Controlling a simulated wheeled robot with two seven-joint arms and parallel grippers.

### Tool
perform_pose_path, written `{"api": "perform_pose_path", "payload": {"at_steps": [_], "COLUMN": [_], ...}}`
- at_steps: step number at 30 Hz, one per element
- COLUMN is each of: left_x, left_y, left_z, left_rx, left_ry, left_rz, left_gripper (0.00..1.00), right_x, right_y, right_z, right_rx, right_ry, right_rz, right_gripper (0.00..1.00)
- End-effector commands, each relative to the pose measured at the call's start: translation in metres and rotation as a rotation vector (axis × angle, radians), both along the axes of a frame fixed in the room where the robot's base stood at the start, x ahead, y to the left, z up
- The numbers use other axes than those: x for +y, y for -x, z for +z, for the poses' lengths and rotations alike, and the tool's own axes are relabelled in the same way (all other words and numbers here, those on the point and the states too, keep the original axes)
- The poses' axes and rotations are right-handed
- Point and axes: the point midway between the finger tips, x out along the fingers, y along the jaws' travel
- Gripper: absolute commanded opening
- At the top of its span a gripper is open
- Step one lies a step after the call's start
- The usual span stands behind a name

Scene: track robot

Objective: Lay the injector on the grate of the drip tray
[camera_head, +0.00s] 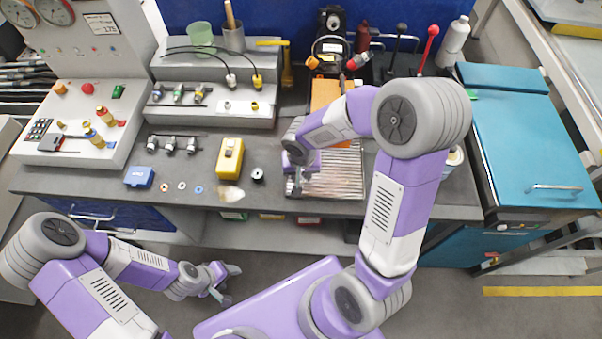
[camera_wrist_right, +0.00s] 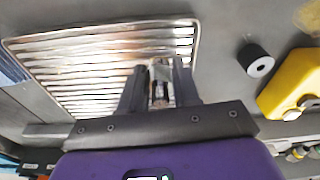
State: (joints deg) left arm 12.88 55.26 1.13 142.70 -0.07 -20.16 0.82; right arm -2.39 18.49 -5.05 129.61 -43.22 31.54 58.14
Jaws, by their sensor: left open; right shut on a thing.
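The drip tray has a slatted metal grate (camera_head: 340,178) on the bench in the head view. It also fills the upper left of the right wrist view (camera_wrist_right: 100,62). My right gripper (camera_head: 298,188) is over the grate's left part. In the right wrist view my right gripper (camera_wrist_right: 160,86) is shut on a small metallic part, the injector (camera_wrist_right: 161,72), mostly hidden between the fingers. I cannot tell whether the injector touches the grate. My left gripper (camera_head: 230,284) is open and empty in front of the bench, low and away from the tray.
A yellow box (camera_head: 230,158) and a small black cylinder (camera_head: 258,175) lie left of the tray. A blue box (camera_head: 139,177) and several small rings lie further left. Similar injectors stand in a rack (camera_head: 172,145). An orange block (camera_head: 325,93) is behind the tray.

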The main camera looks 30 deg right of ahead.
Motion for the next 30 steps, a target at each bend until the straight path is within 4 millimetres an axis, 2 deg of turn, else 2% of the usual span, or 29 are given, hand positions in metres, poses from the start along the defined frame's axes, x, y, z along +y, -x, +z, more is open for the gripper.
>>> {"api": "perform_pose_path", "payload": {"at_steps": [5,6,10,22,26,30], "left_x": [0.000,0.000,0.000,0.000,0.000,0.000], "left_y": [0.000,0.000,0.000,0.000,0.000,0.000], "left_z": [-0.005,-0.004,-0.004,0.002,0.007,0.015], "left_rx": [0.000,0.000,0.000,0.000,0.000,0.000], "left_ry": [0.000,0.000,0.000,0.000,0.000,0.000], "left_rz": [0.000,0.000,0.000,0.000,0.000,0.000], "left_gripper": [0.58,0.58,0.58,0.58,0.58,0.58], "right_x": [0.000,0.000,0.000,0.000,0.001,0.003], "right_y": [0.000,0.000,0.000,0.000,0.001,0.005], "right_z": [-0.004,-0.003,-0.003,0.002,0.025,0.057], "right_rx": [-0.001,0.000,0.000,0.000,-0.006,-0.006], "right_ry": [0.000,0.000,0.000,0.000,-0.001,-0.002], "right_rz": [0.000,0.000,0.000,0.000,0.000,0.000], "right_gripper": [0.00,0.36,0.56,0.57,0.57,0.57]}}
